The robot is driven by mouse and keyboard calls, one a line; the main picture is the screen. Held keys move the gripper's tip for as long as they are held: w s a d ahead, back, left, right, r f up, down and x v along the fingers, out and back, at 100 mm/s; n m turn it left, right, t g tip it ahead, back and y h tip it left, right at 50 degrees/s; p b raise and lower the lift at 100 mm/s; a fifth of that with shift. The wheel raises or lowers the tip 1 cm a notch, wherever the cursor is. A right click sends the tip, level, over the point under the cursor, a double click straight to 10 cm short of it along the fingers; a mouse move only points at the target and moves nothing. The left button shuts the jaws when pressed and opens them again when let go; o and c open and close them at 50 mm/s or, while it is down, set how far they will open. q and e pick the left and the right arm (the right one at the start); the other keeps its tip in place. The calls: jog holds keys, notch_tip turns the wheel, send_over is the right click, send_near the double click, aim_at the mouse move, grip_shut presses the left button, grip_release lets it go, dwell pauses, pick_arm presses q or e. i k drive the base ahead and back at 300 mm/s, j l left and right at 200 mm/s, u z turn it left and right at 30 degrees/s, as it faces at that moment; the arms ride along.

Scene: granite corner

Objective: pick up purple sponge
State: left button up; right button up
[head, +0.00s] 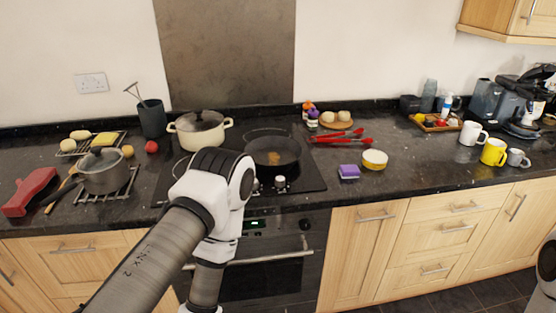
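The purple sponge (349,171) lies on the dark granite counter, right of the hob and near the counter's front edge. It looks like a small block with a purple top and a paler side. One of my arms reaches in from the lower left and bends in front of the oven, left of the sponge. Its gripper is below the picture and cannot be seen. My other gripper is not in view either. Nothing covers the sponge.
A white and yellow round dish (374,159) stands just right of the sponge. Red tongs (340,136) lie behind it. A black frying pan (273,151) sits on the hob to the left. The counter right of the dish is clear up to the mugs (494,152).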

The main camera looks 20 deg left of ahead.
aim_at(346, 171)
jog(key=i+l+u, duration=0.15)
jog(key=i, duration=0.3)
jog(key=i+l+u, duration=0.1)
jog(key=i, duration=0.3)
jog(key=i+l+u, duration=0.15)
jog(key=i, duration=0.3)
